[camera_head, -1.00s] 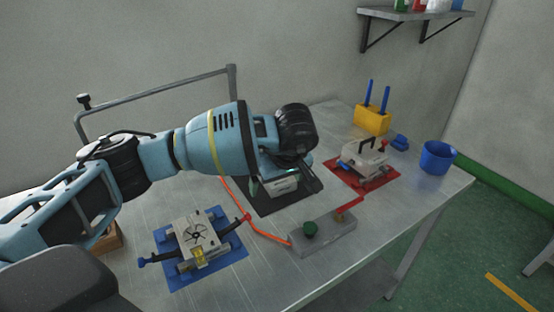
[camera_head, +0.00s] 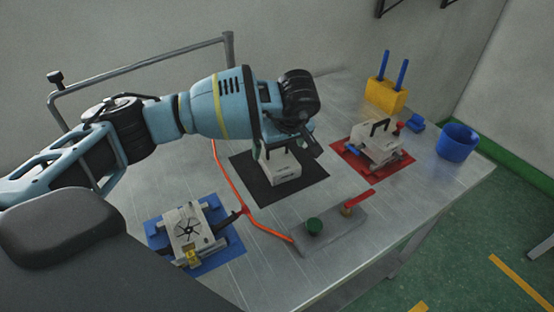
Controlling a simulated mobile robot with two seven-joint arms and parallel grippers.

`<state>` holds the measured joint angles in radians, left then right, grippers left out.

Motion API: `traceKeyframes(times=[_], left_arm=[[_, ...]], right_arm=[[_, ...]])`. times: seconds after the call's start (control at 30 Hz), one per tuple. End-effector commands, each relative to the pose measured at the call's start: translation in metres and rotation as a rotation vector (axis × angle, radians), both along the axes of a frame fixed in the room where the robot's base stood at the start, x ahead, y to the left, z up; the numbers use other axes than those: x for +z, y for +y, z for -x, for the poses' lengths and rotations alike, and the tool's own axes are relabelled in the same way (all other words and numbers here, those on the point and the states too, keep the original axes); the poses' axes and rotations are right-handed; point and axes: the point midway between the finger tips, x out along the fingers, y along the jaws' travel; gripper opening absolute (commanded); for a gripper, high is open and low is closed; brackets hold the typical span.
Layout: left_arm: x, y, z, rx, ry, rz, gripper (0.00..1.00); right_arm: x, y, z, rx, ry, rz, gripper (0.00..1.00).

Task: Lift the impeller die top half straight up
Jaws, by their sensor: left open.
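A pale block (camera_head: 284,171) with a dark label, which looks like the impeller die top half, sits on the black mat (camera_head: 255,187). My left gripper (camera_head: 284,148) is open, pointing down, with its fingertips at the top of this block. The gripper and wrist hide much of the block's top, so I cannot tell whether the fingers touch it or straddle a handle. On the blue mat (camera_head: 223,247) lies a pale die part (camera_head: 187,229) with an impeller-shaped pattern on its upper face. My right gripper is not in view.
A handled die (camera_head: 377,145) sits on the red mat (camera_head: 357,166). A grey plate (camera_head: 330,234) with a green knob and red lever stands in front, an orange hose running from it. A yellow holder (camera_head: 384,97) and blue cup (camera_head: 457,142) stand at the right.

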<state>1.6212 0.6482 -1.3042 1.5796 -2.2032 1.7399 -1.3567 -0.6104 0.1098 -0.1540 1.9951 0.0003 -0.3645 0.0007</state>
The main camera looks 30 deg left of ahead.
Motion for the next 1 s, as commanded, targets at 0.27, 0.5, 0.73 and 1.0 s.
traceKeyframes(times=[0.27, 0.5, 0.73, 1.0], left_arm=[[-0.012, 0.009, -0.007, 0.003, 0.000, 0.000, 1.00], [-0.039, 0.021, -0.018, 0.001, -0.001, 0.001, 1.00], [-0.044, 0.023, -0.020, 0.000, -0.002, 0.000, 1.00], [-0.044, 0.022, -0.020, 0.000, -0.002, 0.000, 0.78]], right_arm=[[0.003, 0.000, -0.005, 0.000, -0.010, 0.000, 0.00], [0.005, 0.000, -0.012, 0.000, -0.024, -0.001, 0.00], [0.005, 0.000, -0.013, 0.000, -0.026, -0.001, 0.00], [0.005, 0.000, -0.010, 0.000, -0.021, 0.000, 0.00]])
